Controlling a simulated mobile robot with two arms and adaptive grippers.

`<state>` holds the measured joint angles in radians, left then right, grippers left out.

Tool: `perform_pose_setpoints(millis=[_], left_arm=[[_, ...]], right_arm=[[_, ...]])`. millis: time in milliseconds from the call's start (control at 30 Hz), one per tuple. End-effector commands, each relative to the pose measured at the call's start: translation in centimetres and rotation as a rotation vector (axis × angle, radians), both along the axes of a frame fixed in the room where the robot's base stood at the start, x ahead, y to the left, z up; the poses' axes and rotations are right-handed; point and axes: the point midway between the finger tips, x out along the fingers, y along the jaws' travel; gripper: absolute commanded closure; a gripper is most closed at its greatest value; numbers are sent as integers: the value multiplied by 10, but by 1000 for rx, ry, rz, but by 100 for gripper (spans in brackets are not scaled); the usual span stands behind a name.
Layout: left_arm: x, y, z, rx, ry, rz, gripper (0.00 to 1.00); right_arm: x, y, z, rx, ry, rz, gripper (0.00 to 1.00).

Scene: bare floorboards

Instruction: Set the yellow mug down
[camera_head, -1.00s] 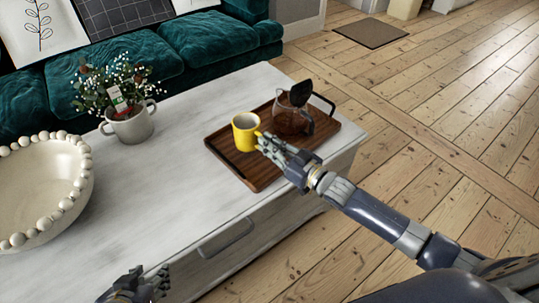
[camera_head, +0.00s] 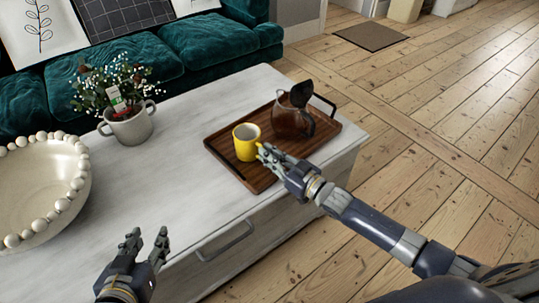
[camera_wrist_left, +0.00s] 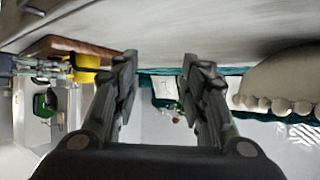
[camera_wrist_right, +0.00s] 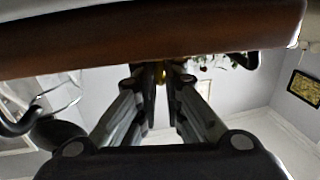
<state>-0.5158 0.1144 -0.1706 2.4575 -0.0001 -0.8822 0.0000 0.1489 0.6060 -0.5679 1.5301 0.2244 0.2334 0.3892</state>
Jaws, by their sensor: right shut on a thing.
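The yellow mug (camera_head: 244,146) is upright at the left part of the dark wooden tray (camera_head: 258,182). It looks to be on or very close above the tray; I cannot tell which. My right gripper (camera_head: 265,157) is shut on the mug at its near right side, probably at the handle, which the fingers hide. A bit of yellow shows between the fingertips in the right wrist view (camera_wrist_right: 161,73). The mug also shows beside the tray in the left wrist view (camera_wrist_left: 87,62). My left gripper (camera_head: 147,243) is open and empty over the table's front edge.
A glass pitcher (camera_head: 290,121) with a dark lid stands on the tray, right of the mug. A white flowerpot (camera_head: 130,127) and a beaded bowl (camera_head: 40,195) stand on the pale table (camera_head: 180,180). The table between bowl and tray is clear.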

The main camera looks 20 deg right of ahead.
Motion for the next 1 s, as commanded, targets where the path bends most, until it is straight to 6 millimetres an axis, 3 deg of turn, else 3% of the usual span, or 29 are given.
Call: perform_pose_setpoints(millis=[67, 100, 167, 633, 767, 1000], left_arm=[[1, -1, 1, -3, -10, -1, 60], [2, -1, 2, -4, -15, -1, 60], [2, -1, 3, -4, -15, -1, 60], [-2, 0, -1, 3, 17, 0, 60], [-16, 8, -16, 27, 114, 9, 60], [-58, 22, -47, 78, 350, 26, 60]], right_arm=[[0, 0, 1, 2, -3, 1, 100], [0, 0, -1, 0, 0, 0, 84], [0, 0, -1, 0, 0, 0, 71], [0, 0, 3, 0, 0, 0, 71], [-15, -9, 1, -2, 5, -1, 71], [-55, -31, 2, -2, 5, 0, 71]])
